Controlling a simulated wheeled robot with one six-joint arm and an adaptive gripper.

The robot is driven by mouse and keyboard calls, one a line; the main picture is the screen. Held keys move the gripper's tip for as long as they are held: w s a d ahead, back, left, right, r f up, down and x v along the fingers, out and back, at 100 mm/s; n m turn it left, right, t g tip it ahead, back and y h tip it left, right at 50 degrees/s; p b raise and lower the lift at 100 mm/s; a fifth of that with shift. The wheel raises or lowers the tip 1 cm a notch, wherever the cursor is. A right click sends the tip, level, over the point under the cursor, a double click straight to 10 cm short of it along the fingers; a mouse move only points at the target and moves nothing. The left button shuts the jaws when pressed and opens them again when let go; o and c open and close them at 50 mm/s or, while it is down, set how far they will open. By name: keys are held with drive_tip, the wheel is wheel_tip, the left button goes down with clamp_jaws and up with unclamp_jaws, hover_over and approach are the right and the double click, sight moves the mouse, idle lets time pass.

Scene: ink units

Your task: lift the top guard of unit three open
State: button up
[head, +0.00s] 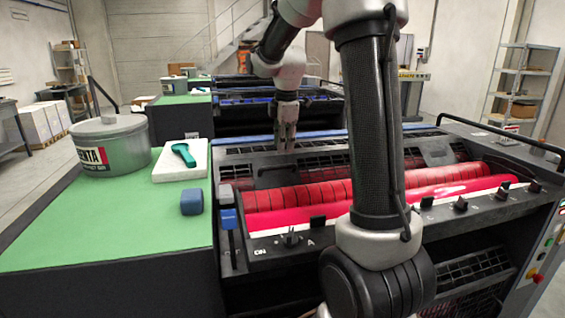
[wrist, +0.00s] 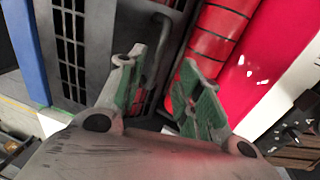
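The nearest ink unit, with magenta rollers (head: 300,196), fills the middle of the head view; I see no unit number on it. Its top guard (head: 325,158) is a dark slotted panel lying low behind the rollers. The guard also shows in the wrist view (wrist: 72,45). A dark bar handle (wrist: 158,50) stands on the guard and runs between my finger lines in the wrist view. My gripper (head: 287,148) points down over the guard's left part. In the wrist view its green-padded fingers (wrist: 160,62) are apart, with nothing clamped. Contact with the handle cannot be told.
Left of the unit, a green-topped bench (head: 110,225) carries an ink can (head: 112,150), a white pad (head: 180,165) with a green tool, and a blue block (head: 191,202). Blue-topped units (head: 270,95) stand behind. A black rail (head: 500,132) edges the unit's right side.

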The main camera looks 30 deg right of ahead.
sight(282, 166)
drive_tip(key=f, duration=0.2)
drive_tip(key=w+f, duration=0.1)
drive_tip(key=f, duration=0.4)
drive_tip(key=shift+w+f, duration=0.25)
drive_tip(key=shift+w, duration=0.05)
clamp_jaws()
drive_tip(key=shift+d, duration=0.1)
